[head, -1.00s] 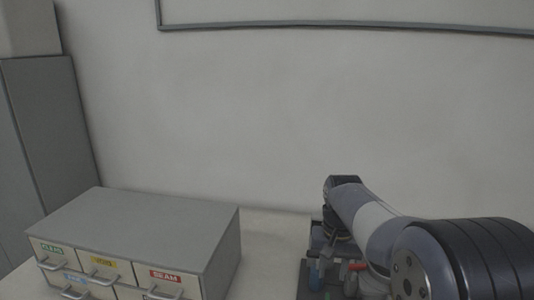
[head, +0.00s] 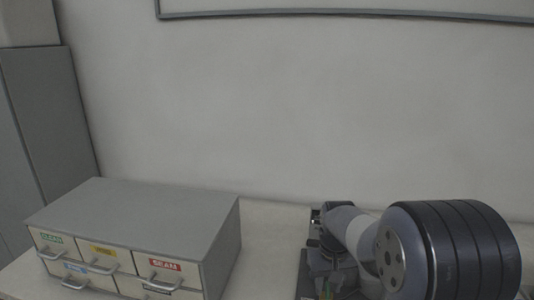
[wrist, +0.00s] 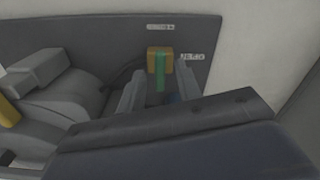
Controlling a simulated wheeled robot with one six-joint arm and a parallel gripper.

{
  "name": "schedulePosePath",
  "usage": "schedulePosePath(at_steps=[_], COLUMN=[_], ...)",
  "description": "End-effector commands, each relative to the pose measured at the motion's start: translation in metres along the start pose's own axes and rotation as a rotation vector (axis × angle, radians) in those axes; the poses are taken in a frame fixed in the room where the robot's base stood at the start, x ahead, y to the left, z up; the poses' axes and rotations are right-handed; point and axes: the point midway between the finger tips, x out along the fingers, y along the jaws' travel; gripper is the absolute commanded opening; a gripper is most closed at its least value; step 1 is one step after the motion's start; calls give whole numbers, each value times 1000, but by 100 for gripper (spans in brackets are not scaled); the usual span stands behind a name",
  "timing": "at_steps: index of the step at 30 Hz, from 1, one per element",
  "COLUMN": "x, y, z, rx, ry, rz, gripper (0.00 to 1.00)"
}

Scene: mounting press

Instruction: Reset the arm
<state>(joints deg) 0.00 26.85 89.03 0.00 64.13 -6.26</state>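My arm (head: 425,250) reaches forward at the lower right of the head view, bent low over the bench. It hides most of the dark equipment beneath it. In the wrist view my gripper (wrist: 161,72) shows two grey fingers standing apart, so it looks open. A yellow block with a green stripe (wrist: 160,68) shows between and beyond the fingertips, in front of a dark grey panel (wrist: 100,38). I cannot tell whether the fingers touch it. A small blue part shows lower between the fingers.
A grey drawer cabinet (head: 140,215) with labelled drawers stands on the pale bench (head: 270,235) at the left. Bare bench lies between it and the arm. A grey locker (head: 45,120) stands far left. A grey rounded machine part (wrist: 65,105) is left of the gripper.

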Motion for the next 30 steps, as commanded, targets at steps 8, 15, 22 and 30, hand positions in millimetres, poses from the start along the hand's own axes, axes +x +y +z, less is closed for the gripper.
schedulePosePath(at_steps=[8,15,22,30], x=[1,1,0,-1], y=[0,0,0,0], z=[0,0,0,0], rx=[-223,-406,-516,-546], ry=[1,1,0,1], rz=[0,0,0,0], gripper=[33,33,33,33])
